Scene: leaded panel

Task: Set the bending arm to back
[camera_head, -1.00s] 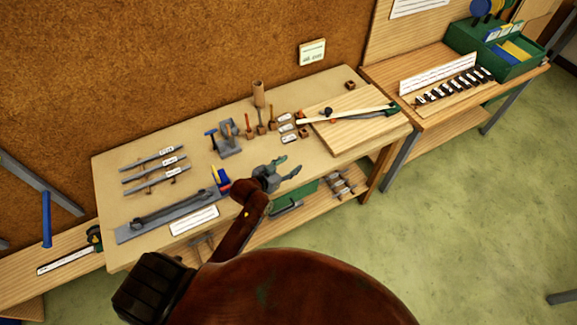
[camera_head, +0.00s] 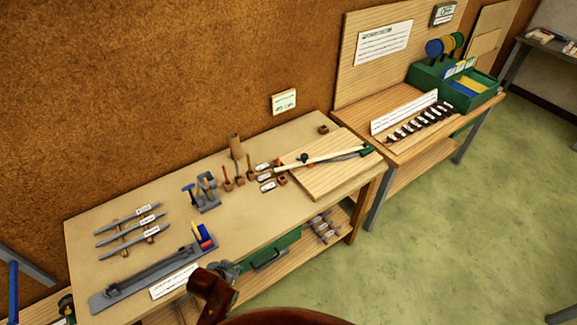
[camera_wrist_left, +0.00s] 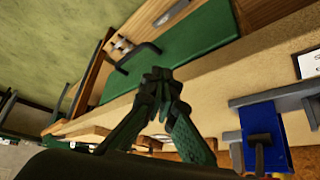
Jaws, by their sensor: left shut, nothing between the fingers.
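A long grey bar (camera_head: 150,268) lies along a grey base plate (camera_head: 103,300) at the front left of the workbench; it looks like the bending arm, but I cannot be sure. Blue, yellow and red pieces (camera_head: 203,237) sit at the base's right end; the blue piece (camera_wrist_left: 265,140) shows in the left wrist view beside grey metal. My left gripper (camera_head: 226,268) is at the bench's front edge, just right of the base and apart from the bar. Its green fingers (camera_wrist_left: 160,78) are together and empty. My right gripper is not in view.
A wooden board (camera_head: 335,178) with a pale bar lies at the bench's right. Small tools (camera_head: 208,195) stand mid-bench; grey strips (camera_head: 130,226) lie behind the base. A green drawer front (camera_head: 268,252) is below the edge. A second bench (camera_head: 385,105) stands right.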

